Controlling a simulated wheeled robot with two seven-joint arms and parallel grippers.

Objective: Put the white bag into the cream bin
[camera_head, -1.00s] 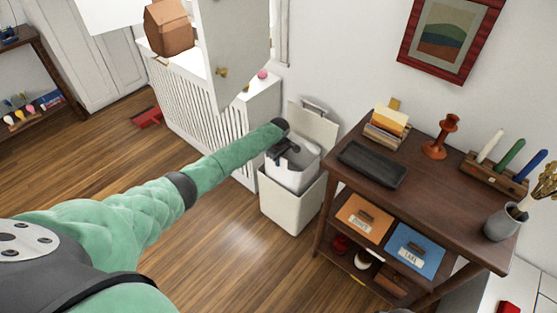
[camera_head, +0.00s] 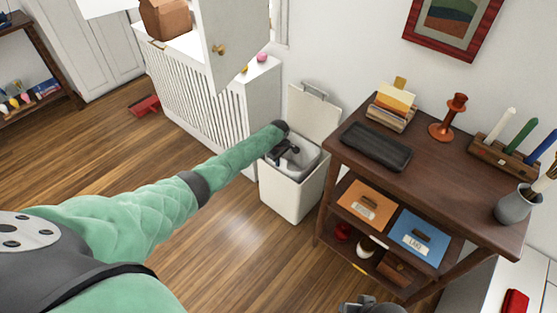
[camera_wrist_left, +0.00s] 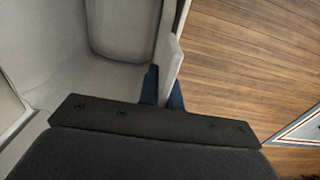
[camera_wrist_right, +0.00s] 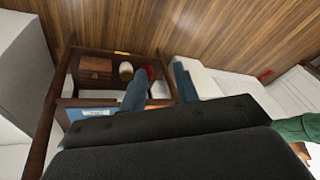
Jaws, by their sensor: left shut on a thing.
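The cream bin (camera_head: 288,197) stands on the floor left of the wooden shelf, its lid (camera_head: 315,110) raised at the back.
Wooden floor (camera_head: 225,235) in front is clear.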

